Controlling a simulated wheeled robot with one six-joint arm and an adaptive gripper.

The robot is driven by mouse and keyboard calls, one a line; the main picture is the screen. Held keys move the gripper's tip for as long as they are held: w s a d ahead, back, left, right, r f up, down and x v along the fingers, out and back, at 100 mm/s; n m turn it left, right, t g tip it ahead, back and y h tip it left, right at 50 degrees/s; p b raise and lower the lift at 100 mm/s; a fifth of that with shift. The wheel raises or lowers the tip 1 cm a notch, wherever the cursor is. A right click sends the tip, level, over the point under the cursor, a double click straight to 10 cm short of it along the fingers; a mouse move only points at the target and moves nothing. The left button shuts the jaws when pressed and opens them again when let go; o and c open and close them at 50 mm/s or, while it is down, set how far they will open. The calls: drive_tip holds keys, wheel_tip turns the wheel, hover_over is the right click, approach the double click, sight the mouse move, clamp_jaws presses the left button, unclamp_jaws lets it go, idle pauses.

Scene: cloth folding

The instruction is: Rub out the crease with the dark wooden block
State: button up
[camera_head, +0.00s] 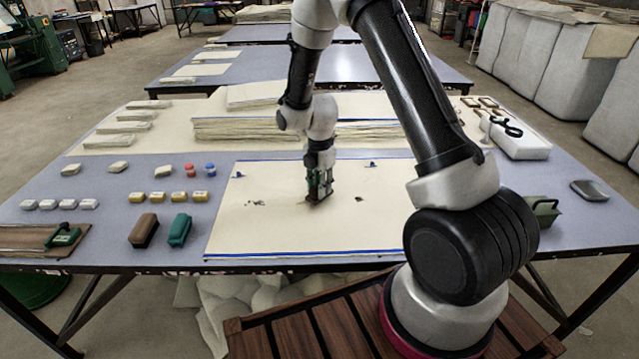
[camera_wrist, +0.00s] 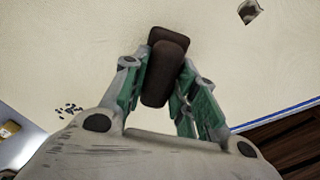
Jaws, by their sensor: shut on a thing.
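My gripper (camera_head: 319,184) is over the middle of the cream cloth (camera_head: 290,225) that lies flat on the table. In the wrist view its green-padded fingers (camera_wrist: 160,92) are shut on the dark wooden block (camera_wrist: 165,75), which is dark brown with rounded ends. The block is low over the cloth; I cannot tell whether it touches. In the head view the block is mostly hidden by the fingers. I cannot make out the crease.
Dark specks (camera_head: 255,203) lie on the cloth to the left, and a small dark patch (camera_head: 358,198) to the right. A brown brush (camera_head: 144,231) and a green brush (camera_head: 180,230) stand left of the cloth. Folded cloth stacks (camera_head: 240,130) lie behind.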

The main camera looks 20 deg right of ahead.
drive_tip(key=shift+f, duration=1)
idle(0.5)
